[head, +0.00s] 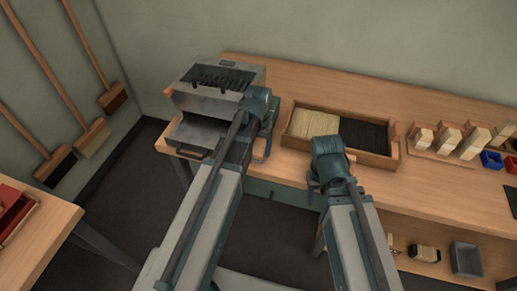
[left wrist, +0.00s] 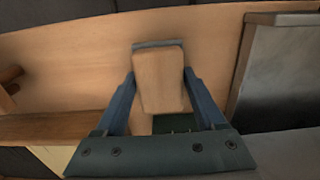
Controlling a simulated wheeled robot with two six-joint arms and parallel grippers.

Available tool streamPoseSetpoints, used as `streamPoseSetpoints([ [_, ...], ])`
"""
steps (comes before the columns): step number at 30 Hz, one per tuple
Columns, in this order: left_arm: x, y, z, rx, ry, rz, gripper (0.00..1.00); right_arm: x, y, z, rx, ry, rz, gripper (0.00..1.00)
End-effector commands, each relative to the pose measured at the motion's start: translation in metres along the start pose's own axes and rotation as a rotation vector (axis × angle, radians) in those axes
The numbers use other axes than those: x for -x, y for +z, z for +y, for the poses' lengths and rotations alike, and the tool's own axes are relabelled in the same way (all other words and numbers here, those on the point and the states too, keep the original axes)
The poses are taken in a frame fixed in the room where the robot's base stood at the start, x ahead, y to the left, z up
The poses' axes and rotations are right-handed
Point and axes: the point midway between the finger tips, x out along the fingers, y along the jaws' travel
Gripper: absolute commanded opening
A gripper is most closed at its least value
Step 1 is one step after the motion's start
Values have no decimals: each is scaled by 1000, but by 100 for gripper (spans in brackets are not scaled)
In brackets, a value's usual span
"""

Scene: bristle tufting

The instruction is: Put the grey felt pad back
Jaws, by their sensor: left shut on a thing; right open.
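The grey felt pad shows in the left wrist view as a wooden block with a thin grey layer (left wrist: 158,43) along its far end. My left gripper (left wrist: 158,88) is shut on its wooden body, one finger on each side. In the head view my left gripper (head: 266,150) is beside the right side of the grey metal machine, over the bench, and my wrist mostly hides what it holds. My right gripper (head: 318,188) is open at the bench's front edge, in front of the bristle tray.
The grey machine (head: 200,103) has a tray pulled out in front. A wooden tray (head: 352,152) holds pale and black bristles. Several wooden blocks stand in a rack (head: 440,155) to the right, near blue and red bins. A grey bin (head: 466,258) is on the lower shelf.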

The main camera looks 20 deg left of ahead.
Motion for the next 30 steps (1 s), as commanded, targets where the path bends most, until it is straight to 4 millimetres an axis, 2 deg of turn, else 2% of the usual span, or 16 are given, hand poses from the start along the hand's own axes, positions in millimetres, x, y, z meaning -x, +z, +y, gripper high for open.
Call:
streamPoseSetpoints([
  [4,-5,0,0,0,0,0,11,-5,0,0,0,0,0,50],
  [5,-4,0,0,0,0,0,75,-4,0,0,0,0,0,50],
  [9,-3,0,0,0,0,0,100,-3,0,0,0,0,0,50],
  [20,0,0,0,0,0,0,100,0,0,0,0,0,0,50],
  [26,14,0,0,0,0,0,100,14,1,1,0,0,0,50],
  [30,31,0,0,0,0,0,100,31,2,3,0,0,0,50],
])
